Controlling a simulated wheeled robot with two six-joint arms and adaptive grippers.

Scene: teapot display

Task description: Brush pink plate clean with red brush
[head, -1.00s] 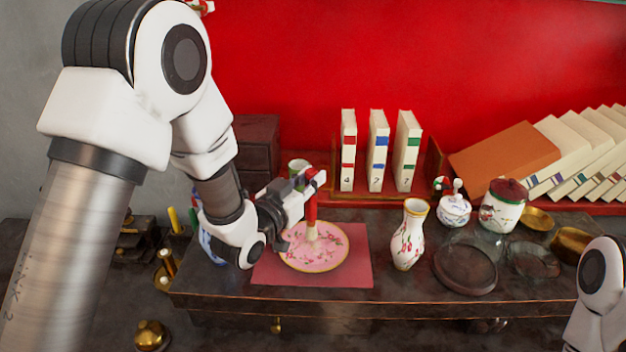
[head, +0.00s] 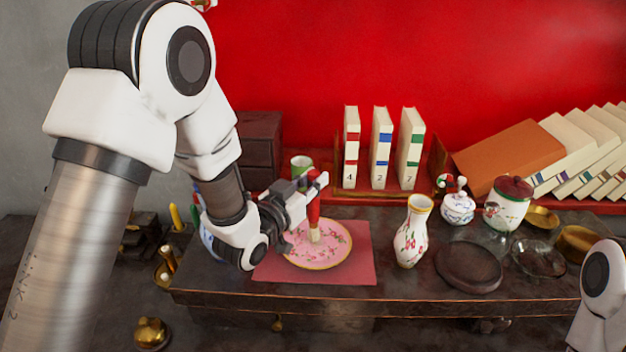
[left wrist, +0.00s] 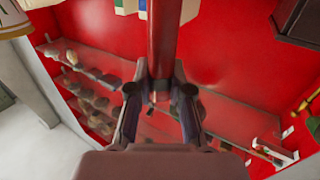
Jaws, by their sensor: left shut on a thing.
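My left gripper (head: 317,184) is shut on the red brush (head: 313,208) and holds it roughly upright above the pink plate (head: 337,250). The brush's pale bristles point down and appear to meet the plate near its middle; exact contact is hard to tell. The plate has a gold rim and a flower pattern, and it lies on a pink-red mat (head: 359,268). My gripper covers part of the plate's left edge. In the left wrist view the red handle (left wrist: 163,45) stands between the fingers (left wrist: 160,95). My right gripper is out of view.
A flowered vase (head: 411,235) stands right of the mat. A dark round stand (head: 468,268), a small lidded pot (head: 457,208) and a red-lidded jar (head: 507,205) are farther right. Numbered books (head: 380,150) stand behind. A green-and-white cup (head: 301,165) is behind my gripper.

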